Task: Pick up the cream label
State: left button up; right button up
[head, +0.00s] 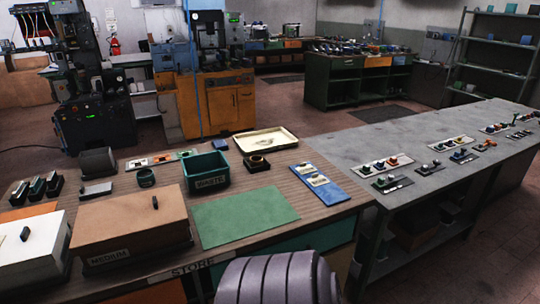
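Two small cream-coloured labels or tags, a farther one (307,168) and a nearer one (318,181), lie on a blue board (335,194) at the right end of the wooden bench. They are too small to read, and I cannot tell which is the cream label. Neither of my grippers is in view. A grey ribbed part, probably mine, rises at the bottom edge and hides part of the bench front.
A green mat (245,215) lies bare on the wooden bench. A grey bench (420,160) adjoins at right.

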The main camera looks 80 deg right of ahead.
aim_at(316, 180)
jog(key=k+z, duration=0.2)
jog(key=z, duration=2.7)
jog(key=u, duration=1.4)
jog(key=i+l, duration=0.1)
jog(key=l, duration=0.4)
